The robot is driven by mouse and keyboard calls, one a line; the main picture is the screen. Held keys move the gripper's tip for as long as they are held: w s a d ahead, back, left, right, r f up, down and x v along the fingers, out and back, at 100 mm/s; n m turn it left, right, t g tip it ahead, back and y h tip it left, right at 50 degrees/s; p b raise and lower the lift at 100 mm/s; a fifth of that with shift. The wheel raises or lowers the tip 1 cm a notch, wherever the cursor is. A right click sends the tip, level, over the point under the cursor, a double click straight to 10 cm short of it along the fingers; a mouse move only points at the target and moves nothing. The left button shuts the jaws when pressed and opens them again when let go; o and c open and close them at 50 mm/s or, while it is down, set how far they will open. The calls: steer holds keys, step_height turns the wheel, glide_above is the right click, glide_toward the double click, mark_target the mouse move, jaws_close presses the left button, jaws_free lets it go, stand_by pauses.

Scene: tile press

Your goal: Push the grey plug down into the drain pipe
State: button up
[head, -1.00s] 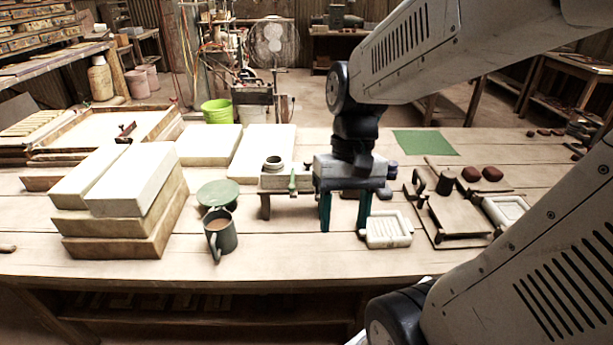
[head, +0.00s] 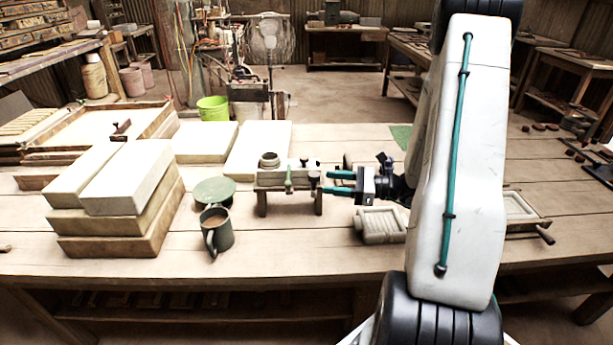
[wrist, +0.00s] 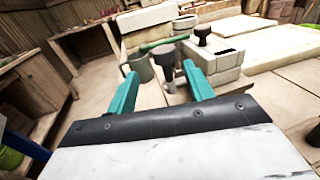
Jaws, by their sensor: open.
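A small block bench (head: 272,181) stands in the middle of the table, with a green lever (head: 288,182) at its front. A dark grey piece that looks like the plug (head: 314,177) shows at its right end; in the wrist view the grey plug (wrist: 164,62) stands upright between the fingers' lines, above a paler round part. I cannot tell clearly whether this part is the drain pipe. My gripper (head: 341,182) points left, level, just right of the plug. Its teal fingers are open (wrist: 160,88) and hold nothing. Contact with the plug cannot be told.
A short round collar (head: 268,160) sits on the bench top. A dark knob (wrist: 202,35) rises there too. A mug (head: 216,231) and green disc (head: 214,191) stand left of the bench. A pale ribbed tray (head: 381,225) lies below my gripper.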

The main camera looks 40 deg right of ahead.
mark_target(314, 178)
steer(key=x, duration=0.7)
steer(key=shift+w+r+m+t, duration=0.3)
steer(key=shift+w+r+t, duration=0.15)
steer(key=shift+w, duration=0.2)
steer(key=shift+d, duration=0.1)
